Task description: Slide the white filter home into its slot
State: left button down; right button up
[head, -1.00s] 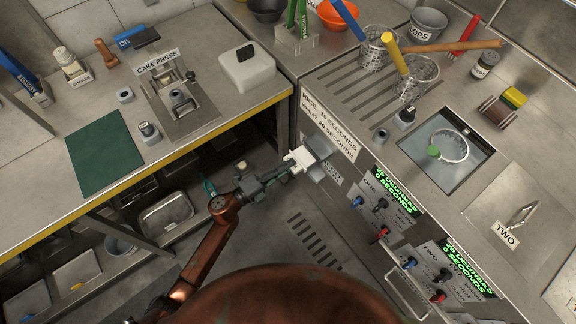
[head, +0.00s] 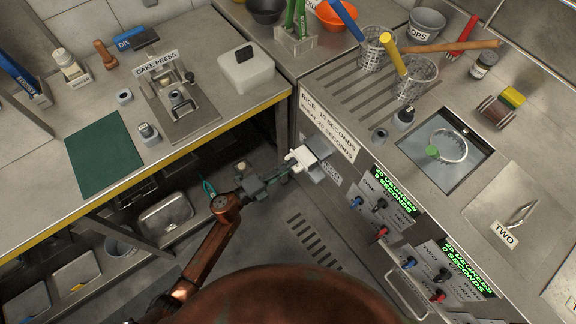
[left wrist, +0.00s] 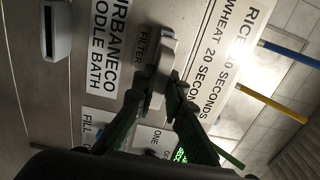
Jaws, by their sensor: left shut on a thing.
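The white filter (head: 300,158) is at the front panel of the warmer counter in the head view. My left gripper (head: 288,168) is shut on it, with the arm reaching in from below left. A grey block (head: 319,146) shows just beyond the white piece, against the panel; I cannot tell if it is part of the filter or the slot's housing. In the left wrist view, my left fingers (left wrist: 158,100) close on the pale filter (left wrist: 160,75), beside a FILTER label (left wrist: 143,45). The slot's opening and the filter's depth in it are hidden. My right gripper is not in view.
Knobs (head: 379,204) and green displays sit on the panel to the right. A rice and wheat timing sign (head: 329,124) is above the filter. A white, dark-fronted fitting (left wrist: 55,30) shows in the left wrist view. The left counter edge (head: 190,145) is left of the gripper.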

aim_at(301, 158)
pick_arm(q)
jog(key=shift+b+x, duration=0.3)
jog(key=shift+x, duration=2.2)
jog(key=c, duration=1.9)
grip_release()
jog(key=shift+d, duration=0.1)
jog(key=v, duration=1.2)
